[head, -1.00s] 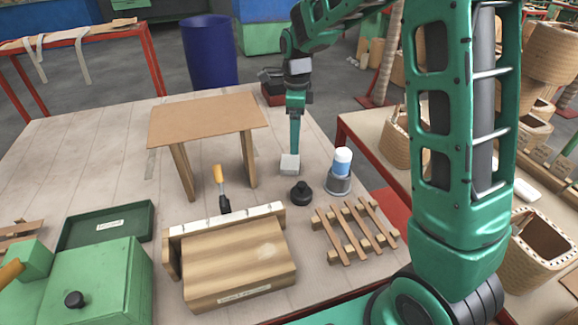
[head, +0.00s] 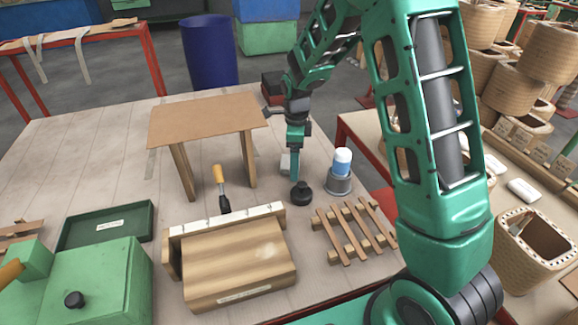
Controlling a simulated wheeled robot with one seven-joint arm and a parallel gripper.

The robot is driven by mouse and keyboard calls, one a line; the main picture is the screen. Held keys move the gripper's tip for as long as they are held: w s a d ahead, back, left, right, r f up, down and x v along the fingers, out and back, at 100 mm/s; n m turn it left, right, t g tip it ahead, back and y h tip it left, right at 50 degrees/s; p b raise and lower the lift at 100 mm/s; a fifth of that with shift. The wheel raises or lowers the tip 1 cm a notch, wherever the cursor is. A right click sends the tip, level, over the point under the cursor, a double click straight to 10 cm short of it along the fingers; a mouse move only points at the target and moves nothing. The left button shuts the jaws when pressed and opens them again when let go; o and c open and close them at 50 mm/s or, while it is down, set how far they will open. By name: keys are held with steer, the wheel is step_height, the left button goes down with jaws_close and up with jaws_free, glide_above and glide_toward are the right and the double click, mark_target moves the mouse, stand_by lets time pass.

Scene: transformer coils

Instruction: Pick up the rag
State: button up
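I cannot clearly make out a rag. A small pale grey block-like thing (head: 285,163) is on the table behind my gripper, partly hidden by it; I cannot tell if it is the rag. My gripper (head: 295,178) points straight down, with its tip just behind or over a black round knobbed object (head: 301,194). I cannot tell whether it touches that object. The fingers show as one narrow green shape, so their opening is not visible.
A blue-and-white canister (head: 340,172) stands right of my gripper, and a slatted wooden rack (head: 355,232) lies nearer. A small wooden stand (head: 207,122), an orange-handled tool (head: 220,185) and a wooden box (head: 240,262) are to the left.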

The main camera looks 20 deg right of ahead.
steer(key=c, duration=1.2)
steer(key=shift+r, duration=0.15)
